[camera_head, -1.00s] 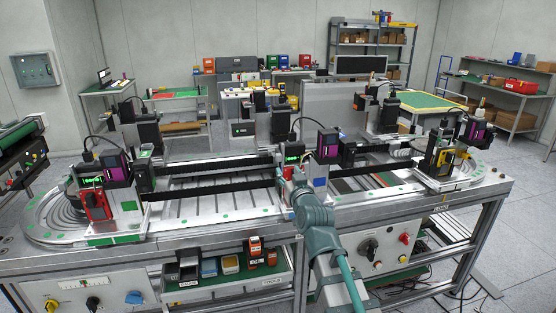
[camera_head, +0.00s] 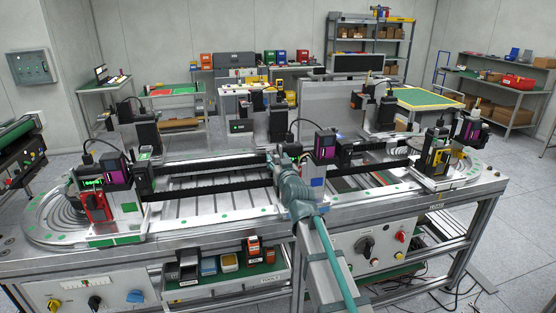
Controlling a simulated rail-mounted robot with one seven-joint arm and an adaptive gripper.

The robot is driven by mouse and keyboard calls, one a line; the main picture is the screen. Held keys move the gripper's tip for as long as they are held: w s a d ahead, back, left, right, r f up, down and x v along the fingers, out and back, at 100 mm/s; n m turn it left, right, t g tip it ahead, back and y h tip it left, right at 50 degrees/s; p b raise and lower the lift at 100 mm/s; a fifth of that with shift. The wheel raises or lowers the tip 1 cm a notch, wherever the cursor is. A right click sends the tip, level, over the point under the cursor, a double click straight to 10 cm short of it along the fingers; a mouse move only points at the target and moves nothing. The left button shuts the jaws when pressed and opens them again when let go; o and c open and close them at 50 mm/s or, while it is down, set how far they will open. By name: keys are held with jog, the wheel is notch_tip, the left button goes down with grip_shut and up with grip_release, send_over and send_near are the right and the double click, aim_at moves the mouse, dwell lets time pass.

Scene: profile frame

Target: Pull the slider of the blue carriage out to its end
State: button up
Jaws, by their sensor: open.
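The carriage with a blue square plate (camera_head: 319,182) stands at the middle of the frame's front rail, just right of my wrist. It carries a purple and black unit on top. Its slider cannot be made out, and my arm covers part of its left side. My gripper (camera_head: 272,161) is at the end of the teal arm, left of the blue carriage and over the rail. It is small and partly hidden by my wrist. It is open, and I see nothing held in it. I cannot tell whether it touches the carriage.
A carriage with a red part (camera_head: 97,207) stands at the left end and one with a yellow part (camera_head: 439,159) at the right. Black rails and several upright units stand behind my gripper. A shelf with small bins (camera_head: 228,263) is below the front edge.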

aim_at(277, 159)
grip_shut()
jog(key=shift+s, duration=0.1)
jog(key=b+v, duration=0.1)
jog(key=v, duration=0.2)
jog(key=shift+s+d+f, duration=0.1)
jog(key=shift+s+f, duration=0.05)
jog(key=shift+s, duration=0.05)
grip_release()
jog(key=shift+s, duration=0.1)
dwell(0.3)
